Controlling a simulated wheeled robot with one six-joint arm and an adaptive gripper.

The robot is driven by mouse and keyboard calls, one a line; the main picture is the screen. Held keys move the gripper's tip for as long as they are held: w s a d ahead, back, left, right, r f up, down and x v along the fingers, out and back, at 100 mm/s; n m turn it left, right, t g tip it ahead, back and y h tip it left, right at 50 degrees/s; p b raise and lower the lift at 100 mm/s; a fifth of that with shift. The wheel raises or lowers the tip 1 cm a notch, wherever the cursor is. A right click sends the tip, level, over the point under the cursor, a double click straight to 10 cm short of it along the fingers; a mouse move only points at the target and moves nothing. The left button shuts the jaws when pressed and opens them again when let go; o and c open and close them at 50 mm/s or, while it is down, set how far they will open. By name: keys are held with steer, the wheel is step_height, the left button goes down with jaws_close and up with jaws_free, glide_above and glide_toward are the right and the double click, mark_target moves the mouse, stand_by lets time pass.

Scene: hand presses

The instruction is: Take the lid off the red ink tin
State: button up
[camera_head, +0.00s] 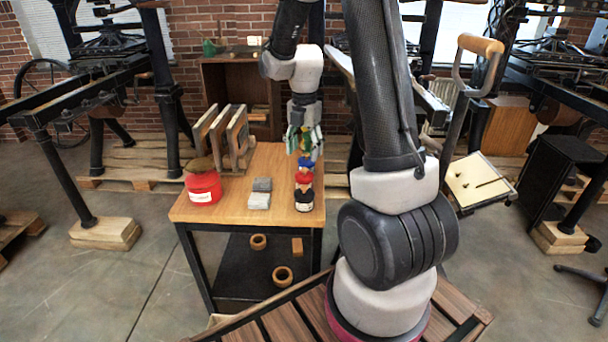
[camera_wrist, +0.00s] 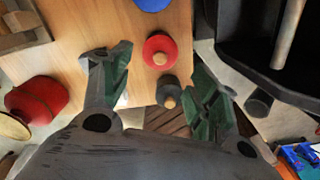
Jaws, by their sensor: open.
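A small red tin (camera_head: 304,183) stands in a row near the table's right edge, between a blue one (camera_head: 306,161) and a black one (camera_head: 304,198). From above, in the wrist view, a round red lid (camera_wrist: 158,43) with a pale wooden knob covers the red tin. The black one (camera_wrist: 168,81) has a similar knob; the blue one (camera_wrist: 152,4) is cut off by the frame's top edge. My gripper (camera_head: 303,141) is above the row, pointing down. In the wrist view my gripper (camera_wrist: 161,62) is open and empty, with the red lid showing between its fingers.
A larger red container (camera_head: 203,190) with a white label stands at the table's (camera_head: 230,213) left. Wooden rings (camera_head: 282,275) lie on the lower shelf. The table's front right edge is close to the row.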

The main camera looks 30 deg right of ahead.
mark_target(304, 168)
step_height(304, 168, down, 7)
steer(key=shift+r, duration=0.1)
steer(key=shift+c, duration=0.4)
steer(key=c, duration=0.9)
steer(key=shift+c, duration=0.2)
